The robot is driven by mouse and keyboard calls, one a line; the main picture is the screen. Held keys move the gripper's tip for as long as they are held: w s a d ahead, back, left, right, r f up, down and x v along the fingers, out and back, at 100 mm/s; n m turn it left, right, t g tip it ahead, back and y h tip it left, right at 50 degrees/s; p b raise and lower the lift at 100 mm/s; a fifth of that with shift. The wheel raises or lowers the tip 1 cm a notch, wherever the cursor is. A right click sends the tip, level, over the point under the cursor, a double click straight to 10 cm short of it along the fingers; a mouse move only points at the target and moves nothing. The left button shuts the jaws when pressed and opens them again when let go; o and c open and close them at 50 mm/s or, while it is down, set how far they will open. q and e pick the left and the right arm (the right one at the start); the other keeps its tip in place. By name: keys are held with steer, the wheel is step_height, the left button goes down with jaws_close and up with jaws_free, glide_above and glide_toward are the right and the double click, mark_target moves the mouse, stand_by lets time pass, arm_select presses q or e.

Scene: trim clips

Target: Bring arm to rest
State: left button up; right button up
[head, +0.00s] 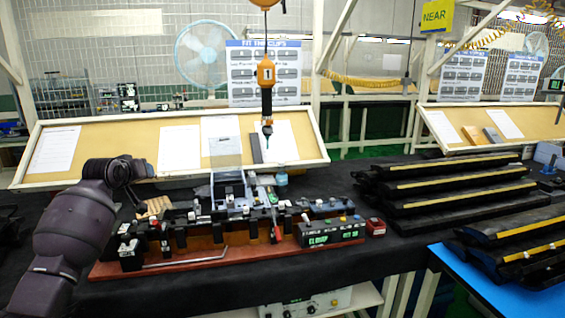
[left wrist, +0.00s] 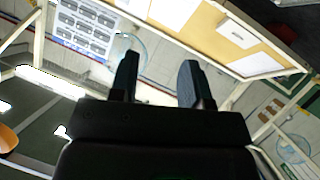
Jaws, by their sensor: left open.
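My left arm (head: 75,225) comes in from the left of the head view, bent at a joint, with its far end raised by the left end of the clip fixture. In the left wrist view my left gripper (left wrist: 157,64) has its two dark fingers apart, with nothing between them. Its fingers point toward the back boards and fan, not at the bench top. In the head view the fingers are too small and dark to make out clearly. My right arm and gripper are not in view.
The clip fixture (head: 205,248) on its red-brown base stands close to the arm. An orange screwdriver (head: 266,75) hangs above it. Black trim parts (head: 450,185) are stacked at right, near a blue surface (head: 500,290). A slanted board (head: 100,150) stands behind.

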arm_select(q)
steer(key=s+d+f+m+t, duration=0.25)
steer(key=s+d+f, duration=0.25)
steer(key=s+f, duration=0.4)
steer(key=s+d+f+m+t, duration=0.1)
steer(key=s+d+f+m, duration=0.35)
steer(key=s+f, duration=0.55)
steer(key=s+d+f+g, duration=0.1)
steer(key=s+f, duration=0.5)
steer(key=s, duration=0.4)
steer(key=s+d+f+n+g, duration=0.1)
steer(key=s+f+g, duration=0.1)
steer(key=s+f, duration=0.5)
steer(key=s+f+n+g, duration=0.1)
steer(key=s+f, duration=0.5)
steer(key=s, duration=0.7)
steer(key=shift+s+d+f+g, duration=0.2)
steer(key=shift+s+d+g, duration=0.15)
steer(key=shift+g, duration=0.3)
